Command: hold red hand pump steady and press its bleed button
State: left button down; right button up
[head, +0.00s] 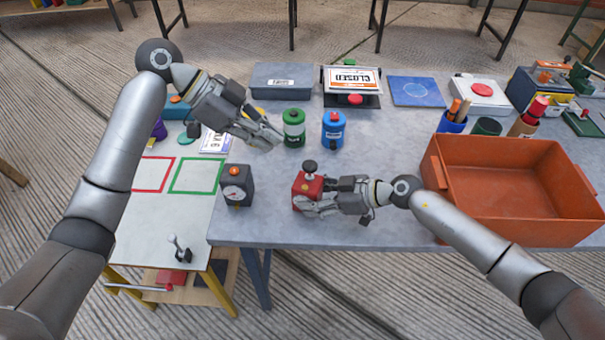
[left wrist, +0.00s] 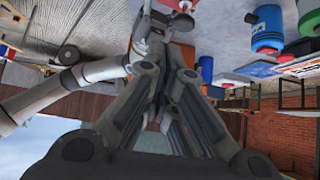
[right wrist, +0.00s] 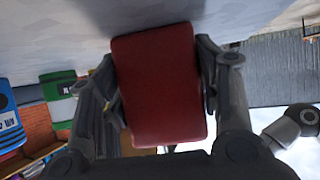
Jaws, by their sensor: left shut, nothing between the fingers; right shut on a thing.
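The red hand pump (head: 306,188) stands upright on the grey table near its front edge, with a black knob (head: 310,167) on top. My right gripper (head: 318,200) is shut on its body from the right; in the right wrist view the pump's red face (right wrist: 158,85) sits between the fingers. My left gripper (head: 274,138) is shut and empty, above the table, up and left of the pump and apart from it. In the left wrist view its fingers (left wrist: 162,50) are closed together.
A green canister (head: 293,128) and a blue canister (head: 334,130) stand behind the pump. A black gauge box (head: 237,185) is to its left. A large orange bin (head: 515,235) is on the right. The tabletop between gauge box and pump is clear.

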jog(key=shift+d, duration=0.1)
pick_arm(q)
send_over(303, 187)
notch_tip(303, 187, down, 7)
jog(key=shift+f, duration=0.1)
notch_tip(303, 187, down, 3)
jog(key=shift+f, duration=0.5)
jog(key=shift+f, duration=0.1)
